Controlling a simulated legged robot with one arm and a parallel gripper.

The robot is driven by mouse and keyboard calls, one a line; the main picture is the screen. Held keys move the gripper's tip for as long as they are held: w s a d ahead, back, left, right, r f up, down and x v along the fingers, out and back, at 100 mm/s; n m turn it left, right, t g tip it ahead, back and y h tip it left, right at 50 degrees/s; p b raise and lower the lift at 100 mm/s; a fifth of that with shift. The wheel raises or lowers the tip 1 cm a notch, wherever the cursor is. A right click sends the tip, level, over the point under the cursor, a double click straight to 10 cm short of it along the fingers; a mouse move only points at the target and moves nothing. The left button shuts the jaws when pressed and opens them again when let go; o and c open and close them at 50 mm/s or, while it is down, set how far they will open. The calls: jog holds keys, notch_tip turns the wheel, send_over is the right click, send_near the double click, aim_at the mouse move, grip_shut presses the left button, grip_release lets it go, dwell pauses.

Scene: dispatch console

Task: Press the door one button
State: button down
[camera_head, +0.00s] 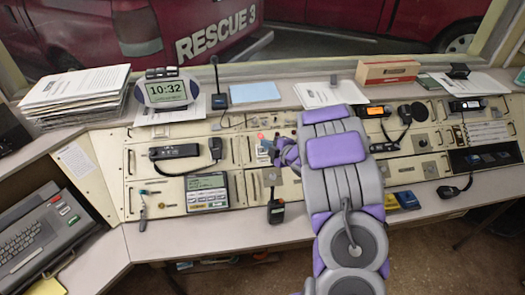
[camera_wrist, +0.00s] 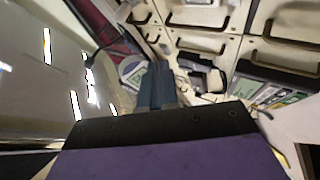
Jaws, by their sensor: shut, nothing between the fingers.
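My gripper (camera_head: 268,149) is over the middle of the console (camera_head: 235,160), reached by my purple and grey arm. In the wrist view its blue-grey fingers (camera_wrist: 158,85) are together with nothing between them. A small pinkish-red spot (camera_head: 261,136), possibly a button, shows right beside the fingertips in the head view. I cannot tell whether the fingers touch it. No label for door one is readable, so I cannot tell which control is the door one button. My arm hides part of the panel to the right.
A radio (camera_head: 175,152) with a hand microphone (camera_head: 215,148) and a keypad display (camera_head: 206,191) lie left of the gripper. A clock (camera_head: 167,91), a stand microphone (camera_head: 217,85) and a paper stack (camera_head: 75,94) stand behind. An orange-screen radio (camera_head: 376,112) is at right.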

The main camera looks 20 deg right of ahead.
aim_at(259, 148)
jog(key=shift+w+d+f+b, duration=0.3)
jog(key=shift+w+f, duration=0.45)
jog(key=shift+f, duration=0.5)
jog(key=shift+w+d+f+b, duration=0.2)
jog(key=shift+w+f+b, duration=0.15)
jog(key=shift+w+f, duration=0.65)
jog(key=shift+w+d+f+b, duration=0.3)
jog(key=shift+w+f, duration=0.2)
jog(key=shift+f, duration=0.95)
jog(key=shift+w+f, duration=0.2)
jog(key=shift+f, duration=0.05)
jog(key=shift+w+f+b, duration=0.25)
jog(key=shift+f+b, duration=0.2)
dwell(0.3)
jog(key=shift+s+r, duration=0.45)
jog(key=shift+r, duration=0.3)
jog(key=shift+a+r, duration=0.1)
jog(key=shift+s+a+r+p, duration=0.1)
jog(key=shift+s+r+p, duration=0.1)
jog(key=shift+s+r, duration=0.4)
jog(key=shift+s+a+r+p, duration=0.2)
jog(key=shift+s+r, duration=0.1)
jog(key=shift+r, duration=0.45)
jog(key=shift+s+a+r+p, duration=0.1)
jog(key=shift+s+r+p, duration=0.1)
jog(key=shift+s+r, duration=0.4)
jog(key=shift+w, duration=0.2)
